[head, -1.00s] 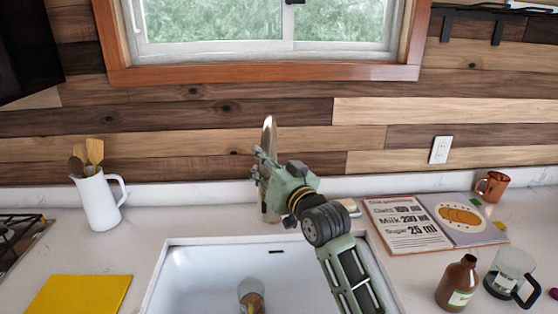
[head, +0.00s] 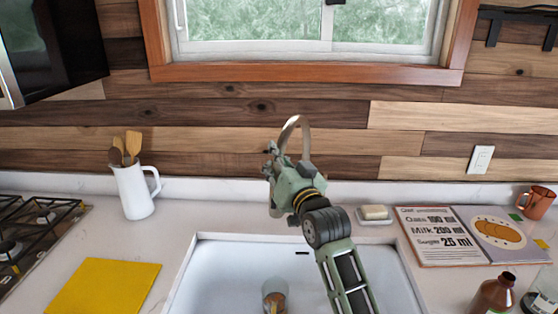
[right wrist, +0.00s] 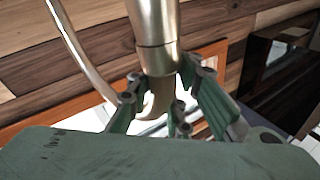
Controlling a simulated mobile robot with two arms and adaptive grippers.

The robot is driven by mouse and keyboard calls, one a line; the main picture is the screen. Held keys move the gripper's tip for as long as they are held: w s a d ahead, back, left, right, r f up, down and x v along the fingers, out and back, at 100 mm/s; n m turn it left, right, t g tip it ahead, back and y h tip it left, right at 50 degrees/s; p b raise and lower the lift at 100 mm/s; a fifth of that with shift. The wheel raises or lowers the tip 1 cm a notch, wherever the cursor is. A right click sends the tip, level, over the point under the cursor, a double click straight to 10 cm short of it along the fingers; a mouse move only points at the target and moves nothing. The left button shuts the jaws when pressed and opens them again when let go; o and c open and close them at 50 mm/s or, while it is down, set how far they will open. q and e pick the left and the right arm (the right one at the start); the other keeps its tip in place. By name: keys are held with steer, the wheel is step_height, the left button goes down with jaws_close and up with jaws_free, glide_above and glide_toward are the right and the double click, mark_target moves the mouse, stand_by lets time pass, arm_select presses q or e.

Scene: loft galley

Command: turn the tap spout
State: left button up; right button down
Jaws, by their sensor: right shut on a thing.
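The tap spout (head: 297,128) is a curved, brushed-metal tube that rises behind the sink in front of the wooden wall. In the head view its arch shows above my right gripper (head: 270,165), which hides most of its lower part. In the right wrist view the metal tube (right wrist: 157,25) comes down between the green fingers of the gripper (right wrist: 160,100), which are shut on it. A thinner curved metal part (right wrist: 72,45) shows to its left. My left gripper is in neither view.
The white sink (head: 215,270) lies below my right arm, with a glass (head: 275,296) in it. A soap dish (head: 375,214) and an open recipe book (head: 430,245) are to the right. A white jug (head: 132,192), yellow cloth (head: 105,287) and hob (head: 25,235) are to the left.

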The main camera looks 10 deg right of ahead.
steer(key=c, duration=2)
jaws_free()
steer(key=shift+a+r, duration=0.1)
steer(key=shift+a, duration=0.15)
steer(key=o, duration=0.4)
steer(key=shift+s+a+r, duration=0.1)
steer(key=shift+s+a, duration=0.1)
steer(key=shift+s, duration=0.05)
steer(key=shift+d, duration=0.15)
steer(key=shift+w+d, duration=0.1)
steer(key=v, duration=1.2)
